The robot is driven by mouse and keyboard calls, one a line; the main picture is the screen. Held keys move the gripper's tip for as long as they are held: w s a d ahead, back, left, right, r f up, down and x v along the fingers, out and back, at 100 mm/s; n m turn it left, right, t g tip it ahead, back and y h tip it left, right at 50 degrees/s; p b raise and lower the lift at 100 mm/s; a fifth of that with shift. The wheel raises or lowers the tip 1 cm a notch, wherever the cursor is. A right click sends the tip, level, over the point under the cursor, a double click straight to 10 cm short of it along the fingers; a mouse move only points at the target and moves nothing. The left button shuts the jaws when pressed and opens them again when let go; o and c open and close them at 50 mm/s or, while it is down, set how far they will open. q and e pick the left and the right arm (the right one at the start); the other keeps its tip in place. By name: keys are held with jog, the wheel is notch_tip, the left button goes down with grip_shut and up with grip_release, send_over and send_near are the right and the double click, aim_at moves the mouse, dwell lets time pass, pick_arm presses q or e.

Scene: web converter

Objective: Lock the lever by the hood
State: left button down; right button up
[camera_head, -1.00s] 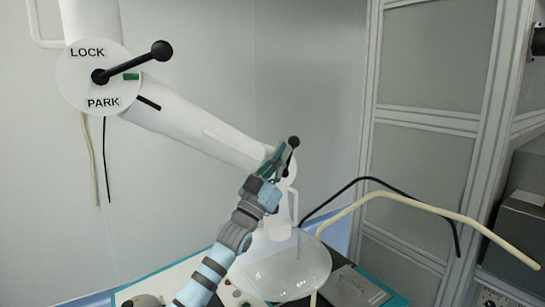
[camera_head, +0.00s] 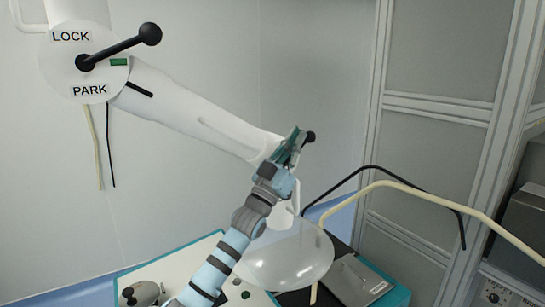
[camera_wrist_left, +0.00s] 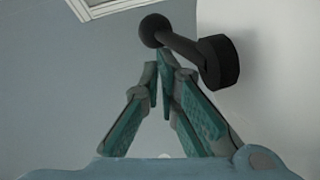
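The lever by the hood has a black ball knob (camera_head: 309,137), at the end of the white arm above the clear hood (camera_head: 290,258). In the head view its shaft is mostly hidden behind my left gripper (camera_head: 291,146). In the left wrist view the lever (camera_wrist_left: 185,45) runs from a black round base at right up to its ball at upper left. My left gripper (camera_wrist_left: 161,72) has its green-padded fingers converging almost together, with the tips right at the lever's shaft. Contact is hard to tell. The lever does not show between the fingers. My right gripper is out of view.
Another black lever (camera_head: 118,47) sits on a white disc marked LOCK and PARK at upper left. A cream tube (camera_head: 420,190) and a black tube (camera_head: 400,178) arch right of the hood. A teal-edged table (camera_head: 190,268) lies below. A grey-panelled frame stands right.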

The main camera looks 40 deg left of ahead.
pick_arm(q)
jog(key=v, duration=1.1)
jog(key=shift+s+d+f, duration=0.2)
jog(key=shift+f, duration=0.15)
